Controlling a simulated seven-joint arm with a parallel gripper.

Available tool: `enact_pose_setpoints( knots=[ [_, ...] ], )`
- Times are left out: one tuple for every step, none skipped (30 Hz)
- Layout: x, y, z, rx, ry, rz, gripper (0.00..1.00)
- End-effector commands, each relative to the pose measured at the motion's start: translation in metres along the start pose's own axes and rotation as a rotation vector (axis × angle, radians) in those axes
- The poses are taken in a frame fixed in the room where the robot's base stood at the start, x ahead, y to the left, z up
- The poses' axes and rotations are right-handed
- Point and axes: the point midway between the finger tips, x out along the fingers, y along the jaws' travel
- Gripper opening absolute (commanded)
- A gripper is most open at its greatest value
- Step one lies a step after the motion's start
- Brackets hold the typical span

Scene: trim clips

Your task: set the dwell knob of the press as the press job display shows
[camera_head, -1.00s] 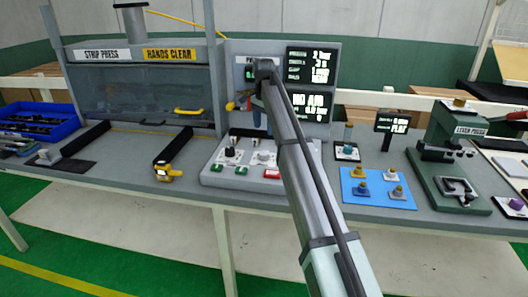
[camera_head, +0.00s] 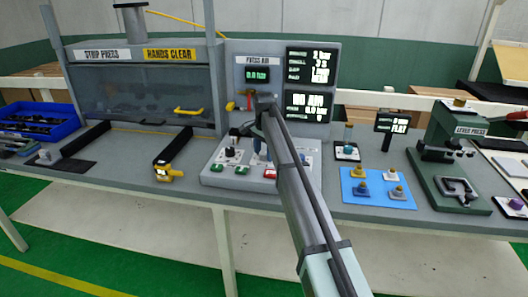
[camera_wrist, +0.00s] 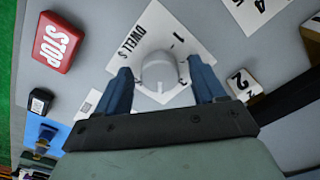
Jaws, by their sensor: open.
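The dwell knob (camera_wrist: 158,72) is a round light-grey knob on a white card marked "DWELL S" (camera_wrist: 137,42), with a 1 visible on it. In the head view my gripper (camera_head: 260,148) is low over the press control panel (camera_head: 213,178) and largely hides the knob. The press job display (camera_head: 311,66) is a black screen with several lines; the second appears to read 3 S.
A red STOP button (camera_wrist: 57,42) is beside the dwell card. A black knob (camera_head: 231,153) and green buttons (camera_head: 215,169) share the panel. Another black screen (camera_head: 309,106) hangs below the job display. A blue mat with several clips (camera_head: 377,203) lies right of the panel.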

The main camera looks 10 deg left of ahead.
Motion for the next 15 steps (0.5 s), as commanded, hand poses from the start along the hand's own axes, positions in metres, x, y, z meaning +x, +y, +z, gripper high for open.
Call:
enact_pose_setpoints(
  knots=[
    [0.0, 0.0, 0.0, 0.0, 0.0, 0.0, 0.69],
    [0.0, 0.0, 0.0, 0.0, 0.0, 0.0, 0.69],
    [0.0, 0.0, 0.0, 0.0, 0.0, 0.0, 0.69],
    [-0.0001, 0.0, 0.0, 0.0, 0.0, 0.0, 0.69],
    [-0.0001, -0.0001, 0.0, 0.0, 0.0, 0.0, 0.68],
    [-0.0001, 0.0, 0.0, 0.0, 0.0, 0.0, 0.65],
    [-0.0001, 0.0, 0.0, 0.0, 0.0, 0.0, 0.62],
    [-0.0002, 0.0, 0.0, 0.0, 0.0, 0.0, 0.59],
    [-0.0002, 0.0, 0.0, 0.0, 0.0, 0.0, 0.55],
    [-0.0002, 0.0, 0.0, 0.0, 0.0, 0.0, 0.52],
    [-0.0002, 0.0, 0.0, 0.0, 0.0, 0.0, 0.49],
    [-0.0002, 0.0, 0.0, 0.0, 0.0, 0.0, 0.45],
    [-0.0002, 0.0, 0.0, 0.0, 0.0, 0.0, 0.43],
    [-0.0002, 0.0, 0.0, 0.0, 0.0, 0.0, 0.4],
    [-0.0003, 0.0, 0.0, 0.0, 0.0, 0.0, 0.36]
  ],
)
